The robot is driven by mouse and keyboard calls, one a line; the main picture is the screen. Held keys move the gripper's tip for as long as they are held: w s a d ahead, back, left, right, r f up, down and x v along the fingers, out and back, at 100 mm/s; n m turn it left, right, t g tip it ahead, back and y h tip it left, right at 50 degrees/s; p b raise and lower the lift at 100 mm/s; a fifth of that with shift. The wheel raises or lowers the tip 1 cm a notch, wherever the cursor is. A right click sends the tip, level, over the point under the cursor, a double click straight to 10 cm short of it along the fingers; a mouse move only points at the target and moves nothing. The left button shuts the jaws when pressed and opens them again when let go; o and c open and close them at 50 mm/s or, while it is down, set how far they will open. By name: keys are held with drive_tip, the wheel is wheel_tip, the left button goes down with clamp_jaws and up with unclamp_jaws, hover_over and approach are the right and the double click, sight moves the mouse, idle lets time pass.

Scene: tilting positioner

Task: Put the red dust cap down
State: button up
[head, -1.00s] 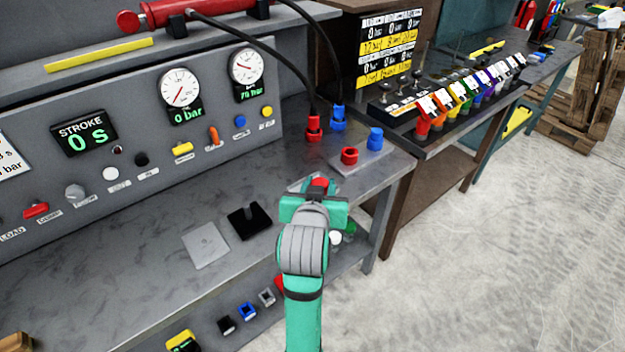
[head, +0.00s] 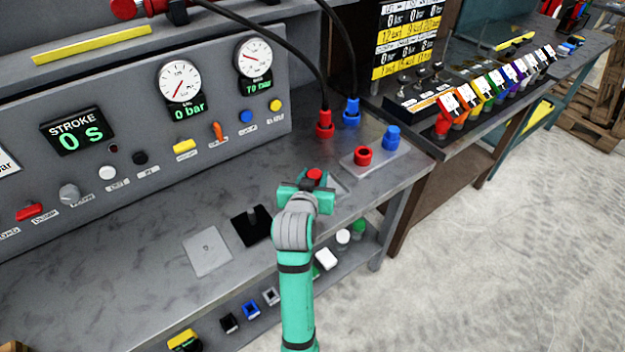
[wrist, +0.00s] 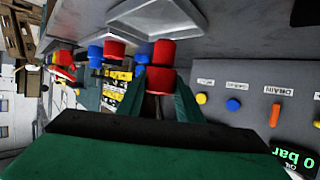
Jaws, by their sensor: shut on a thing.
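The red dust cap (head: 315,174) is held at the tip of my gripper (head: 306,186), over the right part of the grey bench top. In the wrist view the red cap (wrist: 160,80) sits between the two green fingers, which are shut on it. The gap between the cap and the bench is hard to judge. Part of a pale plate (head: 339,187) shows just right of the gripper; the rest is hidden. A red fitting with a dark opening (head: 362,156) and a blue fitting (head: 391,138) stand on a plate to the right.
Red (head: 325,125) and blue (head: 351,113) hose ends stand behind the gripper. A black square pad (head: 252,225) and a grey square plate (head: 207,250) lie to the left. The control panel (head: 130,135) rises at the back. The bench's left part is clear.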

drive_tip(key=f, duration=0.2)
drive_tip(key=w+f, duration=0.1)
drive_tip(key=shift+a+f, duration=0.15)
drive_tip(key=shift+f, duration=0.4)
drive_tip(key=shift+f, duration=0.1)
drive_tip(key=o, duration=1)
drive_tip(key=v, duration=1.2)
